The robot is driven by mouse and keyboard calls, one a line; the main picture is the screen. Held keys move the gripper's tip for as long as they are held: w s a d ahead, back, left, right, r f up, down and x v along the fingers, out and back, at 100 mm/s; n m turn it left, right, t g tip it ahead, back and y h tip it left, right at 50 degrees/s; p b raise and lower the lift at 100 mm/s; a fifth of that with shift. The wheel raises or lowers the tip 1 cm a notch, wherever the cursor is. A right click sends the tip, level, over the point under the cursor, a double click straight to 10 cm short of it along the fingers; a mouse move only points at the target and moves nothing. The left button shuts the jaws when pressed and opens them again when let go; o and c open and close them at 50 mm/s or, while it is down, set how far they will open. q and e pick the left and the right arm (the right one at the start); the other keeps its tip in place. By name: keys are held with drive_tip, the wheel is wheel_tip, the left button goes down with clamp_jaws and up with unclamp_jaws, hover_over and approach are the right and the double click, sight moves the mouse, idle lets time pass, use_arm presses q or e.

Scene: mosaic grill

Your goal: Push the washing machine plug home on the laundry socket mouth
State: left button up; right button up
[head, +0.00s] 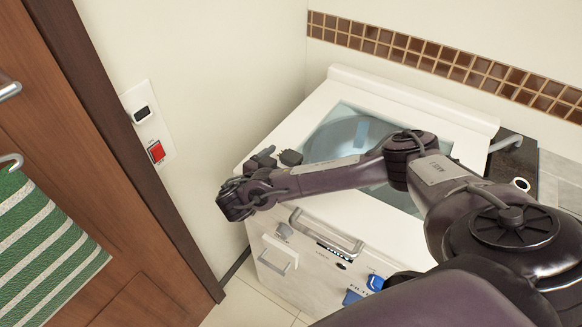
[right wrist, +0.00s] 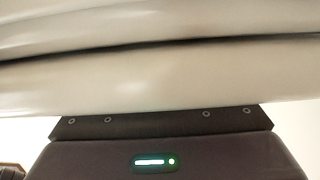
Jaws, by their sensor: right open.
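A small black plug-like piece (head: 290,157) lies on the front left of the white top of the washing machine (head: 345,75), just right of my right gripper. I take it to be the plug; its cord is not clear. A white wall plate beside the door frame has a dark socket mouth (head: 142,113) with nothing seen in it. My right gripper (head: 236,200) is open by the machine's front left corner, apart from the wall plate, with its fingers partly hidden by its own dark body. Pale rounded surfaces fill most of the right wrist view; I cannot tell what they are. My left gripper is out of view.
A red switch (head: 157,151) sits below the socket on the same plate. A wooden door (head: 130,235) with metal handles stands at the left. The machine's front has a handle bar (head: 325,238) and blue parts (head: 375,282). Bare wall lies between plate and machine.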

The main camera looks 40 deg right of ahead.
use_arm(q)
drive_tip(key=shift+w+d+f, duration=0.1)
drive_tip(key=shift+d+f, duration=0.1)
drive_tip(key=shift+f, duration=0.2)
use_arm(e)
drive_tip(key=shift+w+d, duration=0.15)
drive_tip(key=shift+d, duration=0.2)
drive_tip(key=c, duration=1.1)
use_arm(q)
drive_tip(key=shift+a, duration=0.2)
use_arm(e)
drive_tip(key=shift+r, duration=0.1)
